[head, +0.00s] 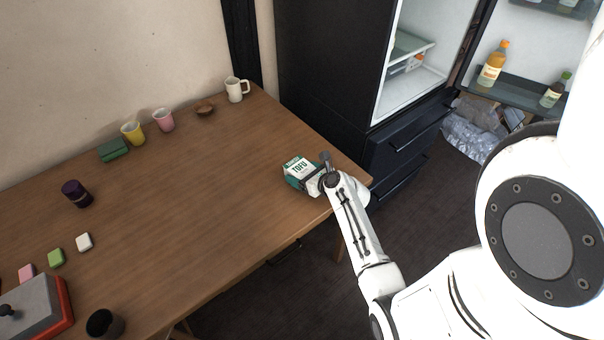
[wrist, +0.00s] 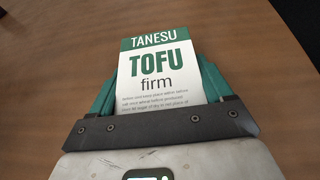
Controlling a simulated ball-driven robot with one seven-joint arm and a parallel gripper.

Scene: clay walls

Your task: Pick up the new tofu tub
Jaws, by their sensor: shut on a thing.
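The tofu tub (head: 298,168) is a white and green pack with a TOFU label, near the right end of the wooden table. In the wrist view the tub (wrist: 158,70) fills the middle, its label reading TANESU TOFU firm. My gripper (head: 312,181) is at the near right side of the tub, and is shut on it. I cannot tell whether the tub touches the table.
The wooden table (head: 205,200) is clear left of the tub. A cream mug (head: 236,89), a pink cup (head: 163,120), a yellow cup (head: 133,132) and a green box (head: 114,149) stand along the wall. An open fridge (head: 405,85) with bottles in its door stands behind the table's right end.

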